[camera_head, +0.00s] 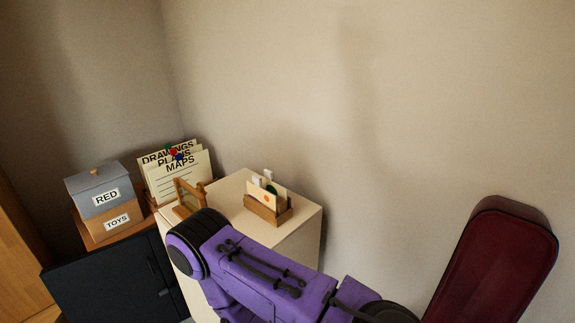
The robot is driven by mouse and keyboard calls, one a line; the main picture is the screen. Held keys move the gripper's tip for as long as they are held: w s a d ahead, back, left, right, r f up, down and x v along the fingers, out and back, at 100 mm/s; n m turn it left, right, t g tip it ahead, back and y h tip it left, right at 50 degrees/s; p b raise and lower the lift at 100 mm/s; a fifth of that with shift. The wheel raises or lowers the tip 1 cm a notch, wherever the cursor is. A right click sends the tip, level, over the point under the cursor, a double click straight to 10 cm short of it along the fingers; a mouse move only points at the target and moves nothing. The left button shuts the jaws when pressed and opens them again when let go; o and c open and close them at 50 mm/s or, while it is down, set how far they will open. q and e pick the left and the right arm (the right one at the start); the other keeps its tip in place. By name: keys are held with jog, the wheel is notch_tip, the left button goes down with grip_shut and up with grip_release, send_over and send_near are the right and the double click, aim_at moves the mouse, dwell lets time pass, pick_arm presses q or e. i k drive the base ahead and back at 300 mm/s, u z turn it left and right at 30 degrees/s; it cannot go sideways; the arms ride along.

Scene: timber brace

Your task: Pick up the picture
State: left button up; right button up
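A small wooden picture frame (190,196) stands tilted at the left end of the white cabinet top. Its lower part is close behind my purple arm, and its front is too small to make out. My purple arm comes in from the lower right and crosses in front of the cabinet. Its dark round joint is just below the frame in the picture. No gripper fingers show on it, and I cannot tell whether anything touches the frame. My other gripper does not show.
A wooden holder with cards (268,207) stands on the white cabinet (309,220), right of the frame. On the left are a grey box marked RED (92,187), a TOYS box (110,228) and papers marked MAPS (182,183). A dark cabinet (105,287) is below.

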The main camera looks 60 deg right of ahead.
aim_at(254, 192)
jog(key=u, duration=0.05)
jog(key=k, duration=0.15)
jog(key=z, duration=1.05)
